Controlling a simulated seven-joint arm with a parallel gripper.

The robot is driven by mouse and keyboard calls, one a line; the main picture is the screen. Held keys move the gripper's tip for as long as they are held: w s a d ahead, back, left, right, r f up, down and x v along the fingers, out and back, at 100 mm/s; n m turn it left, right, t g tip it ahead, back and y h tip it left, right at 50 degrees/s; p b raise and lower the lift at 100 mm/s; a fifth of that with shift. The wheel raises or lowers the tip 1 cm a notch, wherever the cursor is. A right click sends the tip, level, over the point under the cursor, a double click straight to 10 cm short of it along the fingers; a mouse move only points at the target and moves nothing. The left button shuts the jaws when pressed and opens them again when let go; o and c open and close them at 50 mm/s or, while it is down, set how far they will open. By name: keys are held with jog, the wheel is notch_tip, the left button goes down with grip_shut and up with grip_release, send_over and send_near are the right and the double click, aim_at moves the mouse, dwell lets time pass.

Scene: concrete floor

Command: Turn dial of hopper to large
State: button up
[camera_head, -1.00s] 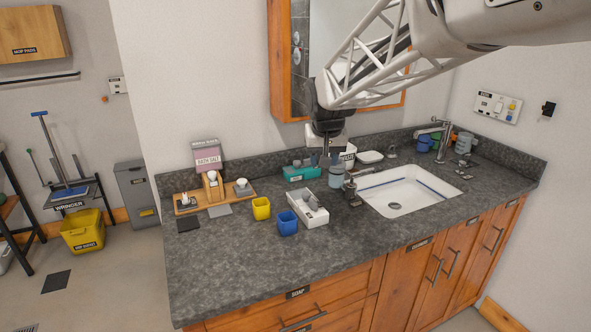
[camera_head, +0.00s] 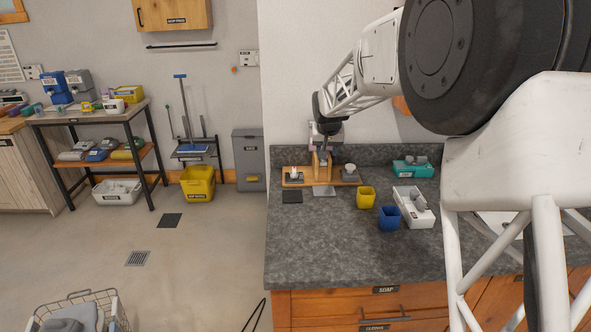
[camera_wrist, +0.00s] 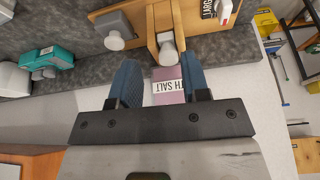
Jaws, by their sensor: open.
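The hopper is a pink box labelled "...TH SALT" (camera_wrist: 168,85) above a wooden stand (camera_wrist: 160,25). In the head view it is partly hidden behind my gripper (camera_head: 325,142), with a pink edge (camera_head: 313,130) showing. My gripper (camera_wrist: 160,78) is open and empty, its two blue fingers pointing toward the stand, with the pink box visible between them. A pale round piece (camera_wrist: 167,52) on the stand lies just beyond the fingertips; I cannot tell whether it is the dial.
The stand's wooden tray (camera_head: 343,178) carries a pale round-topped object (camera_head: 349,169). Yellow (camera_head: 365,198) and blue (camera_head: 388,218) cups, a white box (camera_head: 414,207) and a teal box (camera_head: 413,169) stand to the right. The front left counter (camera_head: 310,250) is clear.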

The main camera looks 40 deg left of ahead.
jog(key=n, duration=0.1)
send_near(294, 169)
jog(key=shift+w+f, duration=0.2)
jog(key=shift+f, duration=0.55)
jog(key=shift+x, duration=3.85)
grip_shut()
